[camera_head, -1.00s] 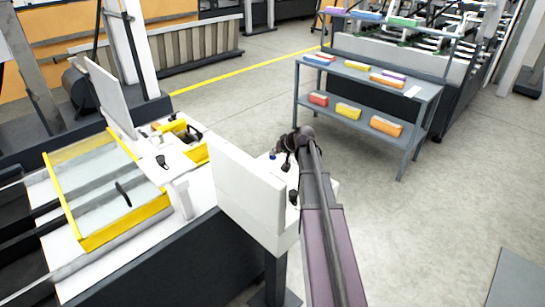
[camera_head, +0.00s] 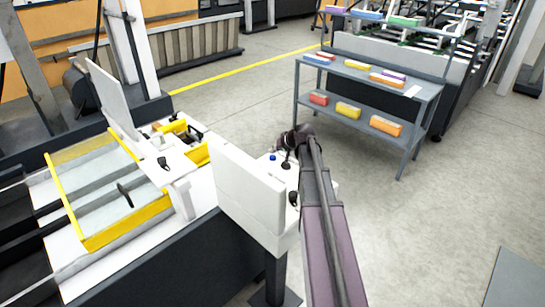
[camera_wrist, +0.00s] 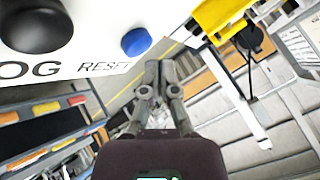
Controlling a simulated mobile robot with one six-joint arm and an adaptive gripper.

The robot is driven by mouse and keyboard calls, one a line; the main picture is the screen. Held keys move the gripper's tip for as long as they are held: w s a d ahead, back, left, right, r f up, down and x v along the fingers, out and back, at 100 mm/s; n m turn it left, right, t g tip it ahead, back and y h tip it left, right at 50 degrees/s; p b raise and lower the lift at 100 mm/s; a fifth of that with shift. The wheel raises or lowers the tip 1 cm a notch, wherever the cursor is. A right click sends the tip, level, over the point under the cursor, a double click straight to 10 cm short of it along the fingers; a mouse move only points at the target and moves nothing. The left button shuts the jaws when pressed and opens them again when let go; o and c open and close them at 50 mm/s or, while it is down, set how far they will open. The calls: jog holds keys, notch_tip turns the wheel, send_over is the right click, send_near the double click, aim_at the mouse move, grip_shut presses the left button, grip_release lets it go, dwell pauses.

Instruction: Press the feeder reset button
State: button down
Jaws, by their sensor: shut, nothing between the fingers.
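The blue reset button (camera_wrist: 136,41) shows in the wrist view on a white control panel (camera_wrist: 90,65), above the printed word RESET. In the head view the blue button (camera_head: 272,157) is a small dot on top of the white control box (camera_head: 250,190). My gripper (camera_wrist: 152,75) is shut and empty, with its fingertips just below and right of the button in the wrist view and apart from it in the picture. In the head view my gripper (camera_head: 287,150) is at the box's right side, close to the button; the exact gap cannot be told.
A large black knob (camera_wrist: 36,25) sits beside the button on the panel. Another black knob (camera_head: 293,198) shows nearer on the box. A grey shelf cart (camera_head: 365,80) with coloured boxes stands beyond my arm. The yellow-edged feeder (camera_head: 110,200) is to the left. Open floor lies right.

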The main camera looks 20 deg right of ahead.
aim_at(274, 157)
jog(key=shift+r+p, duration=2.5)
jog(key=shift+r, duration=0.05)
jog(key=shift+f, duration=0.1)
